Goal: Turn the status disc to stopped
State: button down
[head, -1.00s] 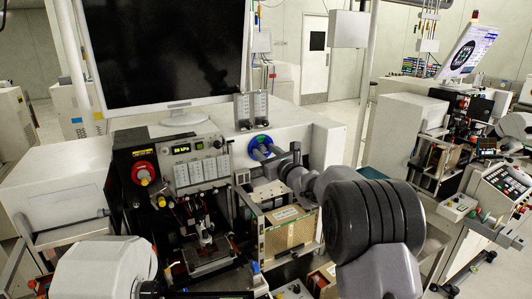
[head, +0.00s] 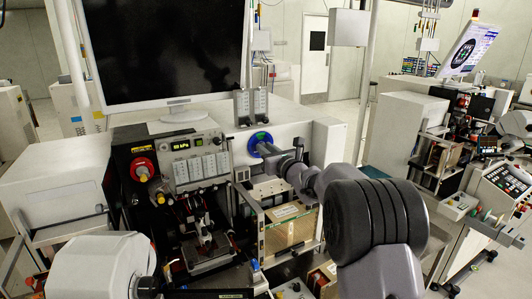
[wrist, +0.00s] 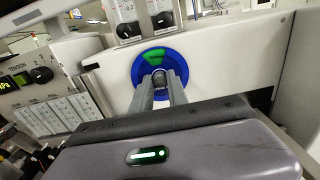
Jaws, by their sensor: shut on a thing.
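The status disc (head: 260,137) is a blue round disc on the white front panel of the machine. In the wrist view the disc (wrist: 142,68) shows a green wedge at its top, and a grey round knob (wrist: 160,76) stands out at its centre. My gripper (wrist: 161,84) reaches the disc from the front, and its two fingers are shut on the knob, one on each side. In the head view my gripper (head: 265,149) covers the lower part of the disc. The fingers and knob hide part of the disc's lower middle.
Two grey dial units (head: 251,106) stand just above the disc. A control panel (head: 190,160) with a red knob (head: 142,168) lies to the left. A large dark monitor (head: 165,50) stands above it. A wire-fronted box (head: 290,232) sits below my arm.

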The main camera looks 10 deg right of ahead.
jog(key=n+p, duration=0.7)
jog(key=n, duration=1.3)
jog(key=shift+p, duration=0.35)
dwell(2.6)
dwell(0.5)
